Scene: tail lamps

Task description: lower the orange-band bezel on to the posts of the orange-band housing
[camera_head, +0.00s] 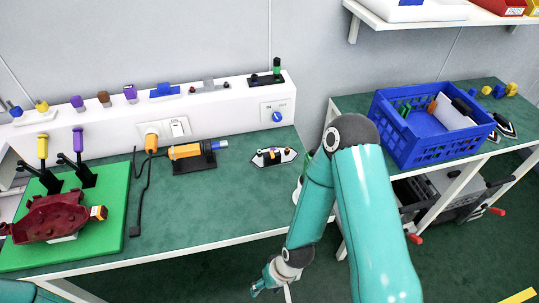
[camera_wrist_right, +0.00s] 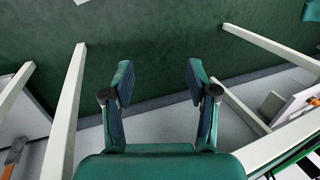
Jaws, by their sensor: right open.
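A pale, pointed plate with small dark and coloured parts (camera_head: 275,156) lies on the bench near its right end. A similar dark and pale piece (camera_head: 504,126) lies beside the blue crate on the right bench. I cannot tell which is the orange-band housing or bezel; no orange band shows clearly on either. My right gripper (camera_head: 268,281) hangs low in front of the bench's front edge, apart from both pieces. In the right wrist view it (camera_wrist_right: 157,80) is open and empty, above the floor. My left gripper is not in view.
A dark red piece (camera_head: 50,217) sits on a green board (camera_head: 107,240) beside two upright clamps. An orange tool (camera_head: 186,151) rests on a black stand. The blue crate (camera_head: 402,147) holds several parts. The bench middle (camera_head: 215,200) is clear. White legs (camera_wrist_right: 66,120) flank my right gripper.

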